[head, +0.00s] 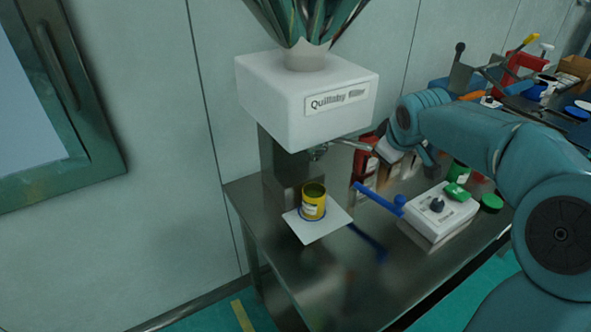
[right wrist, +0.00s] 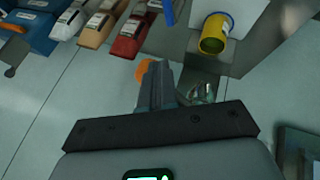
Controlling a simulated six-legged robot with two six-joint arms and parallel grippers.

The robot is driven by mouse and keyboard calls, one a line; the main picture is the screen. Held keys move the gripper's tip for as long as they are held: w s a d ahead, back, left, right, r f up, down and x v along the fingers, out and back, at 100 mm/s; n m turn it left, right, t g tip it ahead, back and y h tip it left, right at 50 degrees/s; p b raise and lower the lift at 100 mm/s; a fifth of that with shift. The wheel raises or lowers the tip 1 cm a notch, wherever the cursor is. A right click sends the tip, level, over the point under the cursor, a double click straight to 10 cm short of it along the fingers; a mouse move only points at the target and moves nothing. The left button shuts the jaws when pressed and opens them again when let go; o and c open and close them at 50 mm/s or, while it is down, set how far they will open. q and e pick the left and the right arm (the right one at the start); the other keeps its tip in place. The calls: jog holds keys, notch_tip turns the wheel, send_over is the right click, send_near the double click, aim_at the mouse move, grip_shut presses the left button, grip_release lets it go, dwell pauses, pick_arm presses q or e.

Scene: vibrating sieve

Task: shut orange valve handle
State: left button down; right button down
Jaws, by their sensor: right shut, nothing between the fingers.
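The orange valve handle (right wrist: 143,69) shows in the right wrist view as a small orange patch, partly hidden behind my right gripper's fingers. I cannot make it out in the head view. My right gripper (right wrist: 156,68) is shut and empty, its fingertips close beside the orange patch; I cannot tell if they touch it. In the head view my right arm reaches in from the right to the side of the white filter box (head: 307,100). A metal outlet (head: 318,152) hangs under the box and appears beside the fingers in the wrist view (right wrist: 201,93). My left gripper is not in view.
A yellow can (head: 313,201) stands on a white plate (head: 318,231) below the box. Several bottles, including a red one (head: 364,163), stand behind. The table's front left is clear.

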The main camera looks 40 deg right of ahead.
jog(key=shift+w+d+r, duration=0.15)
jog(key=shift+d+r, duration=0.1)
jog(key=shift+d, duration=0.1)
dwell(0.4)
